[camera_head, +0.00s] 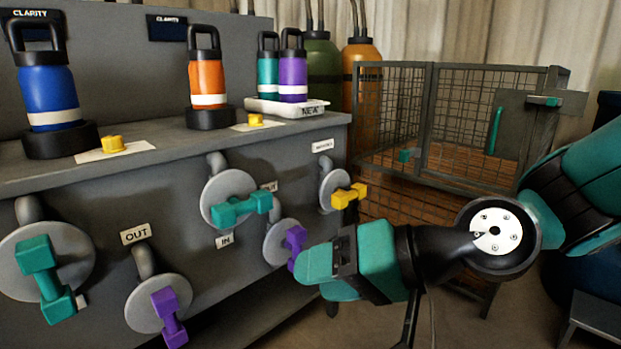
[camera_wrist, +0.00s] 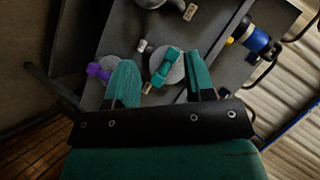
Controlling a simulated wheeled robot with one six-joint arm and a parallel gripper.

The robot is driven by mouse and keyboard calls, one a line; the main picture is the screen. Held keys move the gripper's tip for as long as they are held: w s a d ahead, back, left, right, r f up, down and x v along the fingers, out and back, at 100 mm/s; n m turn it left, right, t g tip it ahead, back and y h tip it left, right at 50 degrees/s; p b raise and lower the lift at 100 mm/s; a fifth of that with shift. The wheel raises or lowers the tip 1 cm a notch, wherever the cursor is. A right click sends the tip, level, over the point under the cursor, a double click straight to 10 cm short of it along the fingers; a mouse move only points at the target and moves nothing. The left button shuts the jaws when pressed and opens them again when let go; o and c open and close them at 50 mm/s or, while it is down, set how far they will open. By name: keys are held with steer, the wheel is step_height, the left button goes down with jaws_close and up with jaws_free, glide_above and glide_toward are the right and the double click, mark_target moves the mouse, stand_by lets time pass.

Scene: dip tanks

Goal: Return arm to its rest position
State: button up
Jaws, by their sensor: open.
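My gripper (camera_head: 315,268) reaches in from the right in the head view, in front of the grey cabinet's valve panel. In the wrist view my gripper (camera_wrist: 160,85) has its two teal fingers spread apart with nothing held between them. A teal valve handle (camera_head: 240,208) on a round grey plate shows beyond the fingers in the wrist view (camera_wrist: 165,68). A purple valve handle (camera_head: 295,243) is close behind the fingertips in the head view. I cannot tell whether the fingers touch it.
The grey cabinet (camera_head: 110,185) carries several valve handles, including a yellow one (camera_head: 349,195). On top stand a blue bottle (camera_head: 48,95), an orange bottle (camera_head: 207,78) and a white tray (camera_head: 287,107) with two bottles. A wire cage (camera_head: 395,120) stands behind my arm.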

steer(key=s+d+r+n+g+h+p, duration=0.1)
steer(key=s+d+n+g+h+p, duration=0.3)
steer(key=s+d+h, duration=0.7)
step_height(320, 180, up, 38)
steer(key=d+y+p, duration=0.2)
steer(key=y+p, duration=0.1)
steer(key=p, duration=3.3)
steer(key=shift+w+n, duration=0.3)
steer(key=shift+n, duration=0.1)
